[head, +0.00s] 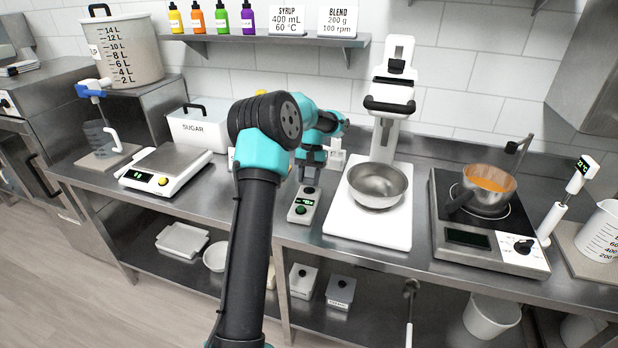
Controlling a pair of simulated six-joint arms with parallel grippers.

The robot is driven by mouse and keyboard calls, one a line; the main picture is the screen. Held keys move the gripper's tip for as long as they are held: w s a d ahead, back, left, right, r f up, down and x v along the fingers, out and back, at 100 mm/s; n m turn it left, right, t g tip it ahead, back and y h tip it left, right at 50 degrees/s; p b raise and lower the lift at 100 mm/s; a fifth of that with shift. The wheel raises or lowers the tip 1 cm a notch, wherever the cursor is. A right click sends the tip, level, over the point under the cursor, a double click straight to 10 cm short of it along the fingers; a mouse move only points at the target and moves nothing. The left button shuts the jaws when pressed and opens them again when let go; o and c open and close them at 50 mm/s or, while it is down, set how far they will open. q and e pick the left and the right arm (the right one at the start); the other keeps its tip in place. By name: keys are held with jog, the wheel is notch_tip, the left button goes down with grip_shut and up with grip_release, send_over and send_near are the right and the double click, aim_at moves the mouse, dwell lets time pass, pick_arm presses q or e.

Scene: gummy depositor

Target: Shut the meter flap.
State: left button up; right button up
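My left gripper (311,177) points down just above the meter's far end. Its fingers are small and partly merged in view, so I cannot tell the gap or any contact. My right gripper is not in view.
A white mixer (391,95) holding a steel bowl (377,184) stands just right of the meter. Left are a scale (160,181) and a sugar box (198,130). A hob (462,228) with a pan is farther right. A narrow strip of counter is clear around the meter.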

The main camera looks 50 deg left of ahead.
aim_at(308, 194)
pick_arm(q)
jog(key=c, duration=0.4)
jog(key=shift+s+t, duration=0.1)
jog(key=shift+t, duration=0.2)
jog(key=shift+s+d+f+t+y, duration=0.35)
jog(key=shift+s+f+t+y, duration=0.15)
jog(key=shift+t+y, duration=0.4)
jog(key=shift+s+d+f+t+y, duration=0.15)
jog(key=shift+s+f+t+y, duration=0.2)
jog(key=shift+t, duration=0.45)
jog(key=shift+s+d+f+t+y, duration=0.15)
jog(key=shift+f+t+y, duration=0.25)
jog(key=shift+t, duration=0.4)
jog(key=o, duration=0.9)
